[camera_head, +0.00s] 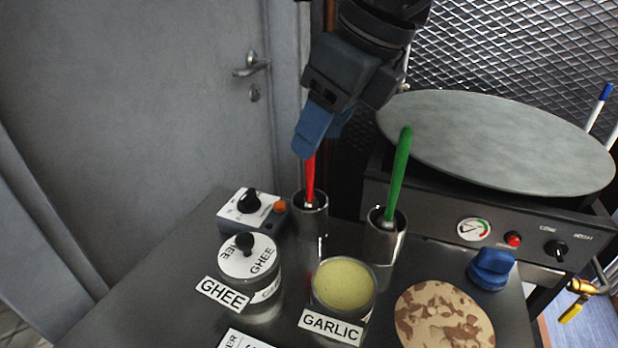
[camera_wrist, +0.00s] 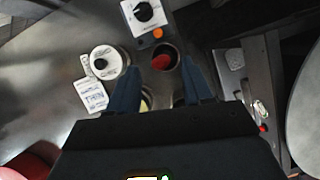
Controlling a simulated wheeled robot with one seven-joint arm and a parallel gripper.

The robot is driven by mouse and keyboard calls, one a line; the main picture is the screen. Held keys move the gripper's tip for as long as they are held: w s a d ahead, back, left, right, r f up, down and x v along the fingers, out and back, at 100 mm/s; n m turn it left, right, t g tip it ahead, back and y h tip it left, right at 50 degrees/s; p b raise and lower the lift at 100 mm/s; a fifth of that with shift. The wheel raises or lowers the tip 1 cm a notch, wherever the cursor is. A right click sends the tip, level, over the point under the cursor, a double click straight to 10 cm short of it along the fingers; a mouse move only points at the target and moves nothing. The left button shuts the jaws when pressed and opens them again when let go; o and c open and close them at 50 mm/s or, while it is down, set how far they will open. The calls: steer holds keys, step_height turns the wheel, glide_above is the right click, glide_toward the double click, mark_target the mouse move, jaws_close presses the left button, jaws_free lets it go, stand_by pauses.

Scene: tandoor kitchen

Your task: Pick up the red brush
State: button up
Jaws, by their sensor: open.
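The red brush (camera_head: 310,180) stands nearly upright in a metal cup (camera_head: 311,222) on the counter. Its top end is hidden behind my gripper in the head view. My gripper (camera_head: 318,147), with blue fingers, is open and empty, pointing down over the brush. In the wrist view, the brush (camera_wrist: 162,62) shows as a red end inside the round cup, ahead of and between the fingertips (camera_wrist: 165,78). I cannot tell from the head view whether a finger touches the handle.
A green brush (camera_head: 398,175) stands in a second cup (camera_head: 384,240) close to the right. A large round griddle (camera_head: 500,140) stands at right.

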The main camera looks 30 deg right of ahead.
mark_target(310, 198)
steer(key=x, duration=0.4)
steer(key=shift+w+d, duration=0.1)
steer(key=shift+w, duration=0.1)
jaws_close()
